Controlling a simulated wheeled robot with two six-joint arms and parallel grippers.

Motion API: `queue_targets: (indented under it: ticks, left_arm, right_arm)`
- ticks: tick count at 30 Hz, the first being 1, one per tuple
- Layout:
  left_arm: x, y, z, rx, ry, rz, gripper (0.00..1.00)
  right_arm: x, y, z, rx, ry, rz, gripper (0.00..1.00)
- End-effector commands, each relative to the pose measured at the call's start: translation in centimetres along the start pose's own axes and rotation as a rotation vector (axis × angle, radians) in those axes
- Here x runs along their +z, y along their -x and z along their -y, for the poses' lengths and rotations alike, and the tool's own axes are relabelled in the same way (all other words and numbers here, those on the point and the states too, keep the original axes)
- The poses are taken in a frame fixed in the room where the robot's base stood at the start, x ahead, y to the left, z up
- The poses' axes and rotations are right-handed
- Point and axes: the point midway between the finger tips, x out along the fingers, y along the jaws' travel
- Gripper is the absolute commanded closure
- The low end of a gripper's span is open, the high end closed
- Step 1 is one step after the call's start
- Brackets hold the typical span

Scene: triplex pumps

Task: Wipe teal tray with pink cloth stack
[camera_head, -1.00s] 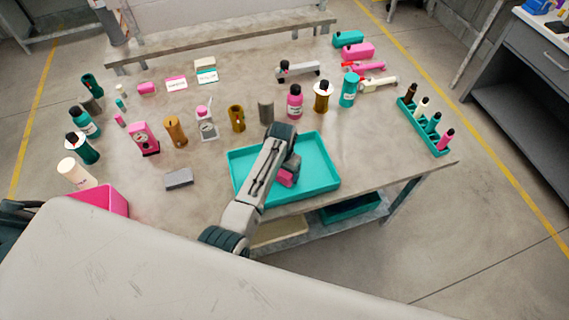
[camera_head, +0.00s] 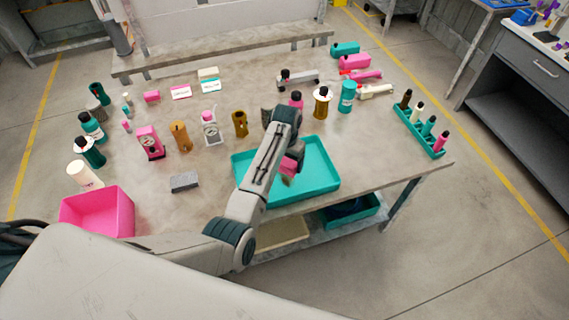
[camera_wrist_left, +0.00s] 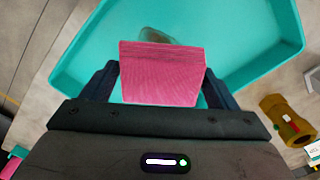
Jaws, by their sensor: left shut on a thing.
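The teal tray (camera_head: 322,187) lies at the front of the workbench. My left arm reaches across its left part. My left gripper (camera_head: 291,161) is shut on the pink cloth stack (camera_head: 289,165) and holds it over the tray. In the left wrist view the pink cloth stack (camera_wrist_left: 162,75) sits between the two dark fingers, with the teal tray (camera_wrist_left: 225,40) behind it. A brownish smudge (camera_wrist_left: 157,36) shows on the tray just past the stack's far edge. Whether the stack touches the tray I cannot tell. My right gripper is not in view.
A pink bin (camera_head: 97,212) and a grey block (camera_head: 184,182) stand left of the tray. Several bottles and gauges stand behind it, including an ochre cylinder (camera_head: 240,123). A teal rack (camera_head: 418,131) holds small bottles at the right. The bench right of the tray is clear.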

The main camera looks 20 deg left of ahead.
Motion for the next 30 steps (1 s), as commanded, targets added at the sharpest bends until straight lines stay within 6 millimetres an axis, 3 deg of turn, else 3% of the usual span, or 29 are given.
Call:
queue_targets:
  ticks: [22,30]
  left_arm:
    - [-0.4,-0.1,0.4,0.0,0.002,0.002,0.4]
    - [0.7,-1.7,0.1,0.001,0.002,0.004,0.4]
  right_arm:
    - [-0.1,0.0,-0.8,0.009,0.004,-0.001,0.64]
    - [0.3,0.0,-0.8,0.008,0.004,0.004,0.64]
